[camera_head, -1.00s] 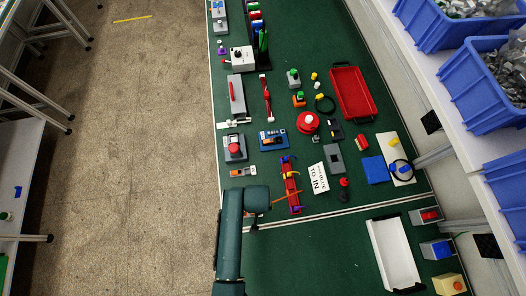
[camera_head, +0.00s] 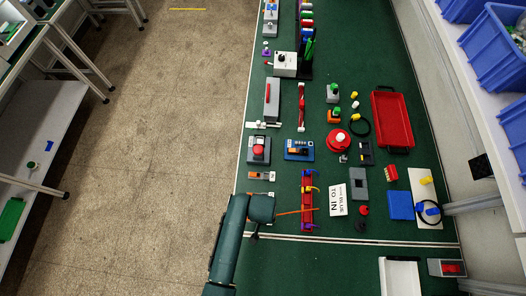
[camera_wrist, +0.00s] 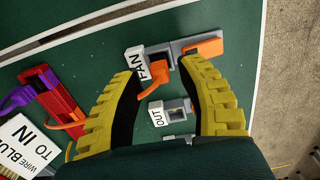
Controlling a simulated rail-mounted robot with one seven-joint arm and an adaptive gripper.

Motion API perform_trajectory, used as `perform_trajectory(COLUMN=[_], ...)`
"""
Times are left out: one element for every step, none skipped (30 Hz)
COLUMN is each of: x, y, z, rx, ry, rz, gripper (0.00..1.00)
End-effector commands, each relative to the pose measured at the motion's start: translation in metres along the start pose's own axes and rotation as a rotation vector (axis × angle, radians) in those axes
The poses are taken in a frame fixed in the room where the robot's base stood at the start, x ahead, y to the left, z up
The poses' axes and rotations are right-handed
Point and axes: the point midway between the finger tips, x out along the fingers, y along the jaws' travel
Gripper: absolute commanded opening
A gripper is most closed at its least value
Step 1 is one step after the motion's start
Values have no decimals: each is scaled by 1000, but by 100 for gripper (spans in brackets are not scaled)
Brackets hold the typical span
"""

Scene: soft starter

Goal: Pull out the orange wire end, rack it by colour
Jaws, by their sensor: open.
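In the wrist view, my gripper (camera_wrist: 158,68) is open, its two yellow ribbed fingers on either side of an orange wire end (camera_wrist: 154,64). This end sits at a grey block by the FAN label (camera_wrist: 161,65). A grey socket marked OUT (camera_wrist: 175,107) lies just below it, between the fingers. The wire's middle is partly hidden by the left finger. A red rack (camera_wrist: 62,103) with purple, red and orange parts stands left of the gripper. In the head view, the orange wire (camera_head: 290,212) runs from under my arm to the red rack (camera_head: 307,180); my gripper is hidden there.
A white sign (camera_head: 338,199) reading "BLUE TO IN" lies right of the rack. A grey block with an orange part (camera_head: 262,176) lies above my arm. A blue block (camera_head: 400,205) and red tray (camera_head: 391,118) are farther right.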

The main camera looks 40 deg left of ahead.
Motion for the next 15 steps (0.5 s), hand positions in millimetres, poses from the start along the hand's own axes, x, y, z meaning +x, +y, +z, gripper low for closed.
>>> perform_trajectory(x=[8, 11, 13, 14, 14, 14, 14, 14, 13, 13, 13, 13, 13, 13, 13], y=[0, 0, 0, 0, 0, 0, 0, 0, 0, 0, 0, 0, 0, 0, 0], z=[0, 0, 0, 0, 0, -1, -1, -1, -1, -1, 0, 0, 0, 0, 0], rx=[0, 0, 0, 0, 0, 0, 0, 0, 0, 0, 0, 0, 0, 0, 0], ry=[0, 0, 0, 0, 1, 1, 2, 2, 2, 1, 1, 1, 1, 1, 1], rz=[0, 0, 0, 0, 0, 0, 0, 0, 0, 0, 0, 0, 0, 0, 0], gripper=[39, 39, 39, 39, 39, 39, 39, 39, 39, 39, 39, 41, 38, 35, 31])
